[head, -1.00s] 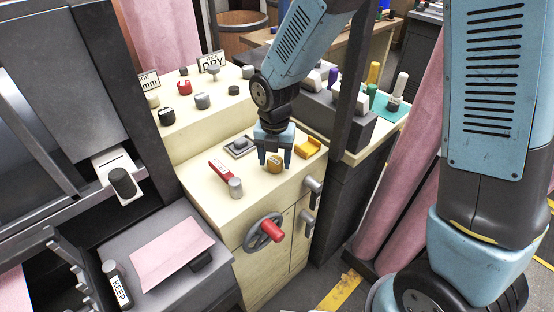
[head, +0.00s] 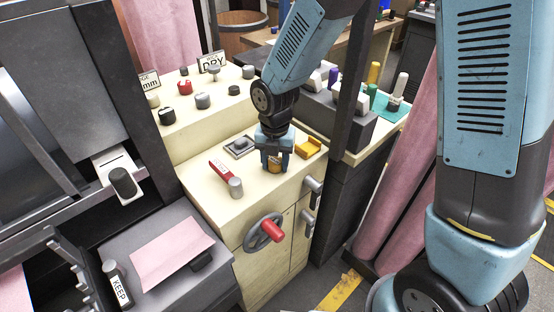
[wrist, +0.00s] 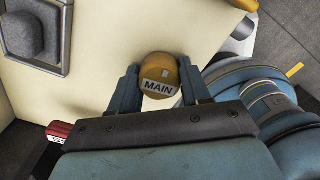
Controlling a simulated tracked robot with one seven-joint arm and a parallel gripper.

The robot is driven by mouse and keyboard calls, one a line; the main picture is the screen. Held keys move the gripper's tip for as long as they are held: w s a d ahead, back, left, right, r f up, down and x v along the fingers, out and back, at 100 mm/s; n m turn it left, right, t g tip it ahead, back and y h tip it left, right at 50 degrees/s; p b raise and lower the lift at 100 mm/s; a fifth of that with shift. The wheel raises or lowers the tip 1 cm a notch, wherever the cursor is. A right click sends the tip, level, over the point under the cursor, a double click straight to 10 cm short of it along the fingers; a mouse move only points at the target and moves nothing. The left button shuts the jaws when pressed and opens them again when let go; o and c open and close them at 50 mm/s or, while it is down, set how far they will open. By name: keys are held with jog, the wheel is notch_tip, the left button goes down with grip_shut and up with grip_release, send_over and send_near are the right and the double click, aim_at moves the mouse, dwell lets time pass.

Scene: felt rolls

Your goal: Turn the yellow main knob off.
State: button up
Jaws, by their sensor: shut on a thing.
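The yellow main knob (head: 275,168) stands on the cream cabinet top (head: 213,205), mostly hidden by my fingers in the head view. In the wrist view the knob (wrist: 160,76) shows its round yellow top, with a small pale mark and a white label reading MAIN. My gripper (head: 274,164) points down over the cabinet and is shut on the knob. In the wrist view the two blue fingers of my gripper (wrist: 161,88) sit on its left and right sides. The knob's exact angle against any off mark cannot be told.
A red-handled lever (head: 220,170) with a grey knob (head: 235,187) lies left of my gripper. A handwheel with a red grip (head: 270,231) sticks out of the cabinet front.

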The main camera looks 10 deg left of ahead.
jog(key=shift+c, duration=1)
jog(key=n, duration=0.8)
jog(key=shift+w, duration=0.1)
jog(key=shift+n, duration=0.5)
jog(key=n, duration=0.3)
jog(key=shift+d+f+n, duration=0.1)
jog(key=shift+n, duration=2.3)
jog(key=o, duration=1.1)
